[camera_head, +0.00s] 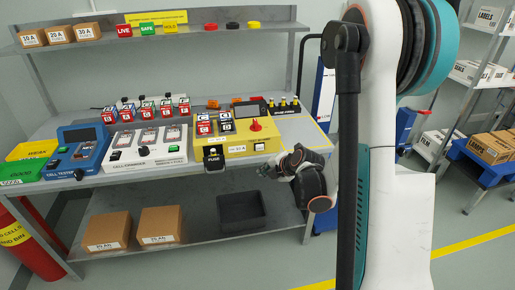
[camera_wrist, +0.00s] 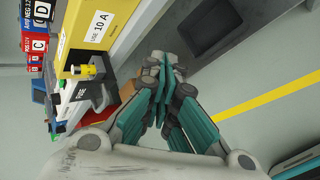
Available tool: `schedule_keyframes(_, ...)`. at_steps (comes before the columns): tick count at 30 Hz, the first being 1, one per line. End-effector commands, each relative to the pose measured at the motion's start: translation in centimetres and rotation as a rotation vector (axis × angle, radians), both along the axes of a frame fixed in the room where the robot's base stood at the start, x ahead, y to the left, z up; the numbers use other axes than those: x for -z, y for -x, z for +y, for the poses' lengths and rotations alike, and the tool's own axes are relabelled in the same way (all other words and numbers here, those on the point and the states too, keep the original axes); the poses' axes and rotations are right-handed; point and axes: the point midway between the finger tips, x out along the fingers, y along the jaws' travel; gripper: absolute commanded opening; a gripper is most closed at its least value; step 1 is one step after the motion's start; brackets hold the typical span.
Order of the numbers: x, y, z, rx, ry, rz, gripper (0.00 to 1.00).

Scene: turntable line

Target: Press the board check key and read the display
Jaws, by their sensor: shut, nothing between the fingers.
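The yellow board (camera_head: 237,148) stands on the bench top, with its "USE 10 A" front label also showing in the wrist view (camera_wrist: 97,28). A dark display (camera_head: 250,109) sits at its top; I can read nothing on it. A red knob (camera_head: 255,125) is on its upper face. The board check key is not clearly identifiable. My gripper (camera_head: 284,165) is at the bench's front edge, right of the board and apart from it. In the wrist view its teal fingers (camera_wrist: 161,68) are together, with nothing between them.
A black FUSE holder (camera_head: 213,158) juts from the board's left front. The white cell charger (camera_head: 122,158) and blue cell tester (camera_head: 73,165) stand further left. A dark bin (camera_head: 241,222) is on the lower shelf. Small dark-based pieces (camera_head: 290,104) stand behind, right.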

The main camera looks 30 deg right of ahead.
Motion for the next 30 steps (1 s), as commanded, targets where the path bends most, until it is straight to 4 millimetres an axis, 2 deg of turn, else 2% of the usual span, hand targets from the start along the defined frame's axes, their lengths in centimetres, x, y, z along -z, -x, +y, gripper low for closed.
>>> schedule_keyframes(16,0.2,-0.5,-0.3,-0.012,0.011,-0.004,0.00)
schedule_keyframes(30,0.1,-6.0,-1.8,-0.012,0.012,-0.003,0.00)
